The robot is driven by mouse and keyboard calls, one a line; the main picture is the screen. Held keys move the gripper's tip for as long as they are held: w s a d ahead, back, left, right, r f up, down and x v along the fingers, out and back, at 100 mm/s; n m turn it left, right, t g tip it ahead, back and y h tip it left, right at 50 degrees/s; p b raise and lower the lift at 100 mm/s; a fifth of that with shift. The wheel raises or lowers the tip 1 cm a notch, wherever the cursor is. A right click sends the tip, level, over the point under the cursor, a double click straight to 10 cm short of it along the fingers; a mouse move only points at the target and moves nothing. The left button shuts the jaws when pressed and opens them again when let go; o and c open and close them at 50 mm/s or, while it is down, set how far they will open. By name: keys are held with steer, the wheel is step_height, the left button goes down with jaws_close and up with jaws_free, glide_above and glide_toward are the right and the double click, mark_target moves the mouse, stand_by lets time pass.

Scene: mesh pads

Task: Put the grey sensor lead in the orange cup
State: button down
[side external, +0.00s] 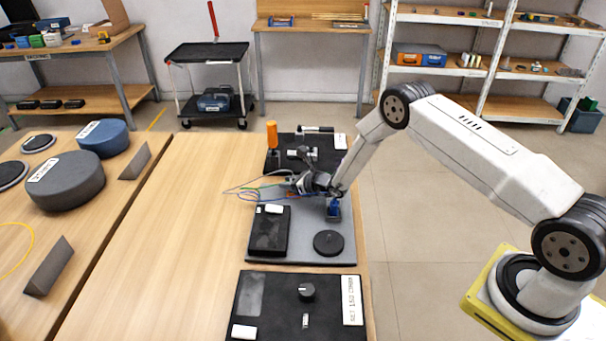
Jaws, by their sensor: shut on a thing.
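My gripper (303,184) is low over the grey mat (343,240), pointing left, and is shut on a thin lead. Several thin leads (250,190), pale, green and blue, fan out to the left from its jaws. Which of them is the grey sensor lead, and which one the jaws hold, is too small to tell. An upright orange cylinder (272,134) stands at the back left of the black mat, behind and left of my gripper. I cannot see whether it is an open cup.
A blue item (333,208) stands just right of my gripper. A black tray (269,231) and a black disc (328,243) lie in front. A black panel (265,300) with a knob is nearest. Bare wooden table (185,230) is clear on the left.

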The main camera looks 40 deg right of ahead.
steer(key=shift+f, duration=0.1)
steer(key=shift+c, duration=2.1)
jaws_free()
steer(key=shift+v, duration=0.85)
steer(key=v, duration=0.3)
steer(key=shift+s, duration=0.15)
step_height(320, 180, up, 7)
